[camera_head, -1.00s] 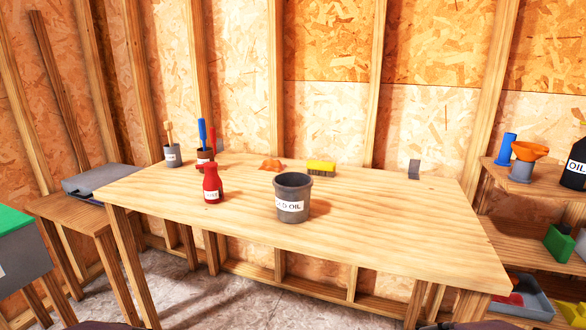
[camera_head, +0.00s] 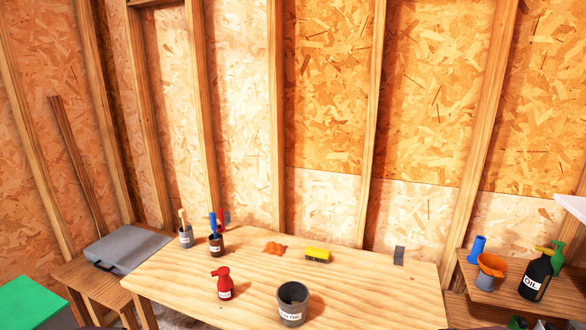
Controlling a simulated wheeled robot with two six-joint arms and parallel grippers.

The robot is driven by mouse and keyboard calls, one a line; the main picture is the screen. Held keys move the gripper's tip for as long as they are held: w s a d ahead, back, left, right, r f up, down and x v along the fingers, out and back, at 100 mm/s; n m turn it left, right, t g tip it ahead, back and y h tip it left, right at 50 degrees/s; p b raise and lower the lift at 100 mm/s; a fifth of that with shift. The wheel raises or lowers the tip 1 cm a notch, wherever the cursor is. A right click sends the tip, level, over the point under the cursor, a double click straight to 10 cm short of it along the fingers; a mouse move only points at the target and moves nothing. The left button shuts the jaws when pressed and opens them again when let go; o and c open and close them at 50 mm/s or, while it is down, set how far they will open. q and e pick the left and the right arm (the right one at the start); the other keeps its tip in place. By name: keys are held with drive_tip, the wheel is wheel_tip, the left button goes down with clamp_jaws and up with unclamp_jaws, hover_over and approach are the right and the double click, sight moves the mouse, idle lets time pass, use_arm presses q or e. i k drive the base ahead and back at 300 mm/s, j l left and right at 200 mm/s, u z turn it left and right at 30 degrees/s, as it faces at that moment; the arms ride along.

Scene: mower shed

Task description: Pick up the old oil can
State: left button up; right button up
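The old oil can (camera_head: 292,306) is a dark grey open-topped container with a white label partly reading "OIL". It stands upright on the wooden workbench (camera_head: 190,290), near the bottom of the head view. Its inside looks dark. Neither of my grippers shows in this view.
A red bottle (camera_head: 223,285) stands left of the can. Behind are two tool cups (camera_head: 186,238) (camera_head: 216,246), an orange rag (camera_head: 275,248) and a yellow brush (camera_head: 317,255). A shelf at right holds an orange funnel (camera_head: 491,266) and a black oil bottle (camera_head: 536,276).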

sight(292, 297)
drive_tip(key=z, duration=0.45)
drive_tip(key=j+z, duration=0.1)
drive_tip(key=z, duration=0.8)
drive_tip(key=k+z, duration=0.1)
drive_tip(key=z, duration=0.75)
drive_tip(key=k+z, duration=0.1)
drive_tip(key=z, duration=0.35)
drive_tip(key=j+u, duration=0.3)
drive_tip(key=u, duration=0.2)
drive_tip(key=j+u, duration=0.3)
drive_tip(key=u, duration=0.2)
drive_tip(key=j+u, duration=0.3)
drive_tip(key=u, duration=0.2)
drive_tip(key=i+j+u, duration=0.15)
drive_tip(key=u, duration=0.35)
